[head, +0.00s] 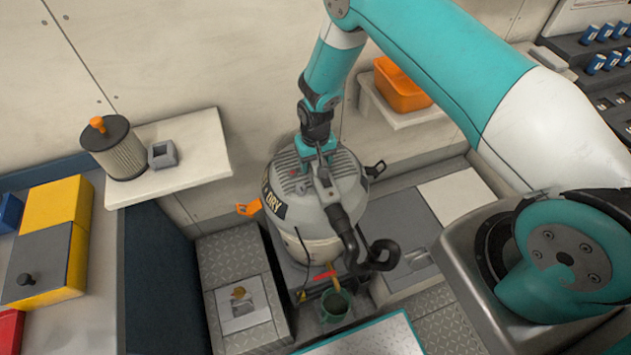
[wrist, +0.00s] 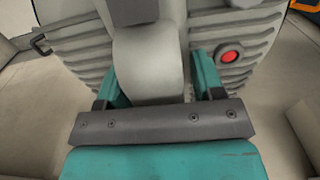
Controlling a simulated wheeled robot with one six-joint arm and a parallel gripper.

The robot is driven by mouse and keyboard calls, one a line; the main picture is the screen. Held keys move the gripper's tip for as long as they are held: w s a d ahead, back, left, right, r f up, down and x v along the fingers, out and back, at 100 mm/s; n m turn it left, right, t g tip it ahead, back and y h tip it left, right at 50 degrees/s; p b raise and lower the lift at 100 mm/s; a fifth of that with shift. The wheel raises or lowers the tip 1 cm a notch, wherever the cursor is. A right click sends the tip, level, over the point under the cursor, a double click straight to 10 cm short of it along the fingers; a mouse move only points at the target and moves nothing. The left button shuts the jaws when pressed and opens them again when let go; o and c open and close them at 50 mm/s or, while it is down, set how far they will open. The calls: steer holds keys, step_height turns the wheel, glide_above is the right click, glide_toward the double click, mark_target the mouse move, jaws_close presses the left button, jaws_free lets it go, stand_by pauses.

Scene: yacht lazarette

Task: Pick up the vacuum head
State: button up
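The vacuum head (head: 322,190) is the grey ribbed top of a wet-and-dry vacuum. It appears to sit on the vacuum's pale drum (head: 312,248), and I see no clear gap between them. My gripper (head: 317,158) points down onto its top. In the wrist view, the teal fingers (wrist: 160,92) lie on either side of the head's grey handle (wrist: 150,62), close against it. A red button (wrist: 229,56) shows on the ribbed top to the right.
A black hose (head: 345,235) curves down the vacuum's front. A shelf (head: 200,160) with a filter canister (head: 115,150) is left, and an orange bin (head: 400,88) is behind to the right. A green cup (head: 336,305) stands below. Lockers crowd both sides.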

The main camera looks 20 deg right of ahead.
jaws_close()
steer(key=shift+w+r, duration=0.1)
steer(key=shift+r, duration=0.05)
steer(key=shift+r, duration=0.1)
